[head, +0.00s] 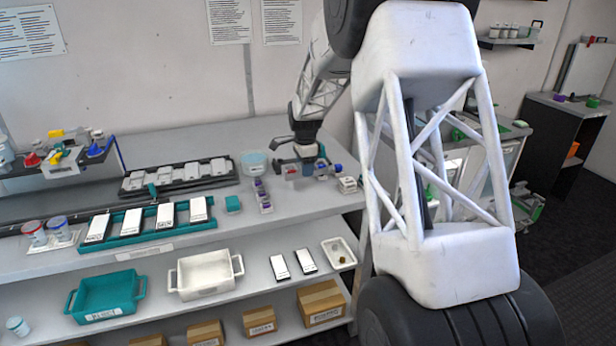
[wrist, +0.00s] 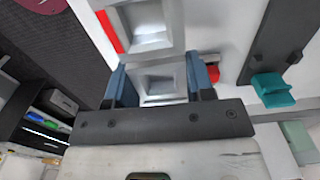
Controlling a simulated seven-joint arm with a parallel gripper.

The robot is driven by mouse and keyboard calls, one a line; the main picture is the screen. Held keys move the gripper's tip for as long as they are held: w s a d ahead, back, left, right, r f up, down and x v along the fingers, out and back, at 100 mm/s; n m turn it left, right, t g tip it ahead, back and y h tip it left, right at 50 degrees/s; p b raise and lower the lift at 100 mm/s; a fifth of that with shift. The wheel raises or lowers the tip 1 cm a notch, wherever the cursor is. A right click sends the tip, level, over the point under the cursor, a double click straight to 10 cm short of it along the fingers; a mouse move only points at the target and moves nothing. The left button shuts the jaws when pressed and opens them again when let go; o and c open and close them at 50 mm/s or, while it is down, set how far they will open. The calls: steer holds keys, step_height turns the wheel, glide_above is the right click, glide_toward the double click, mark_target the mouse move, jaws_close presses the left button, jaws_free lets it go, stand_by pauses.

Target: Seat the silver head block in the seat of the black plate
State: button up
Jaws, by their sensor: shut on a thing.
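My gripper (head: 303,162) is low over the right end of the bench in the head view. In the wrist view my gripper (wrist: 159,74) has its two blue fingers shut on the sides of a silver block (wrist: 161,88) with a square hollow, which I take to be the head block. A second silver hollow part (wrist: 148,22) with a red side lies just beyond it; I cannot tell whether the two touch. A black plate (wrist: 284,32) shows at upper right in the wrist view, apart from the fingers. Its seat cannot be made out.
A teal block (wrist: 272,90) sits at the black plate's near end. Small purple-topped items (head: 262,196) stand in front. A small white stack (head: 347,185) is at right.

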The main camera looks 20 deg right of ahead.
steer(key=w+d, duration=0.1)
steer(key=w, duration=1.1)
steer(key=w+d, duration=0.1)
steer(key=w, duration=0.6)
steer(key=shift+d+f, duration=0.25)
steer(key=shift+d, duration=0.1)
steer(key=shift+s, duration=0.1)
steer(key=shift+f, duration=0.15)
steer(key=shift+f, duration=2.05)
steer(key=shift+f, duration=0.55)
steer(key=o, duration=1.6)
step_height(320, 180, up, 8)
